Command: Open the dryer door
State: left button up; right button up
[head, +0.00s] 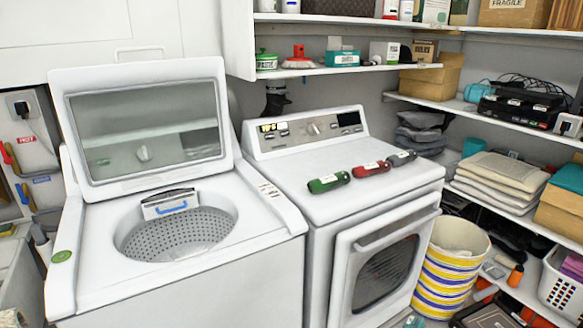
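The white dryer (330,185) stands in the middle of the head view, with a control panel (312,131) along its back. Its front door (345,285) faces the lower right and has a white frame with a dark window (383,272). A pale bar handle (395,232) runs across the upper part of the door. The door looks closed against the front. The lower edge of the door is cut off by the frame. Neither of my grippers is in view.
A top-loading washer (180,285) with its lid (145,125) raised stands left of the dryer. A striped basket (450,265) stands close to the dryer's right. Loaded shelves (480,120) line the right wall.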

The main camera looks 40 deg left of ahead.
aim_at(378, 261)
jog(key=i+u, duration=0.2)
jog(key=u, duration=0.2)
jog(key=i+u, duration=0.45)
jog(key=u, duration=0.3)
jog(key=i+l+u, duration=0.25)
jog(key=i+l, duration=0.55)
jog(key=i, duration=0.05)
